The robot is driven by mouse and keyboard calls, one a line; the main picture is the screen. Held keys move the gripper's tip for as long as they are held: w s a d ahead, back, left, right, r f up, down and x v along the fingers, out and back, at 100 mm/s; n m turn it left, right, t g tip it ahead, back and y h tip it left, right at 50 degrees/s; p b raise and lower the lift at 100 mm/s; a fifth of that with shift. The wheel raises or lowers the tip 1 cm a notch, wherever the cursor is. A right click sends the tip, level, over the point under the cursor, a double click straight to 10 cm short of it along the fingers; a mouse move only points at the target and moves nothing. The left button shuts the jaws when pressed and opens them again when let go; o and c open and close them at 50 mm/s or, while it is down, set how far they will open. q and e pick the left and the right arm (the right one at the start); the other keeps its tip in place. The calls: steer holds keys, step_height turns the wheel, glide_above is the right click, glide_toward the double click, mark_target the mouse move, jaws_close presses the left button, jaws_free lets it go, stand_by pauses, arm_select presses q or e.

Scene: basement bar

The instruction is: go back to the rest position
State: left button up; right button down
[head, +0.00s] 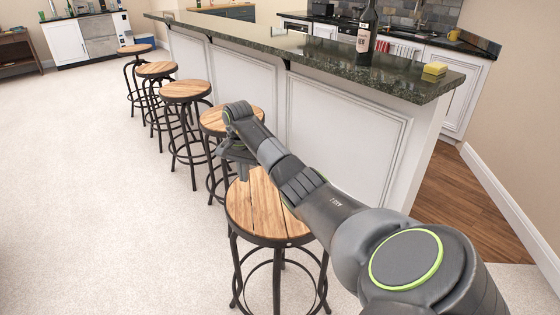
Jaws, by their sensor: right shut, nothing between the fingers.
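My right arm comes in from the lower right and reaches across the front of the bar. My right gripper (240,164) is at the end of this arm, pointing down above the far edge of the nearest stool (262,205). Its fingers are small and partly hidden by the wrist, and it is shut with nothing in it. My left gripper does not show in the head view.
Several wooden-topped stools stand along the bar counter (400,82). A dark bottle (366,35) and a yellow sponge (435,68) stand on the counter. Open pale carpet (90,190) lies to the left. Kitchen cabinets stand behind the bar.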

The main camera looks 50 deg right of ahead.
steer(key=shift+r, duration=0.4)
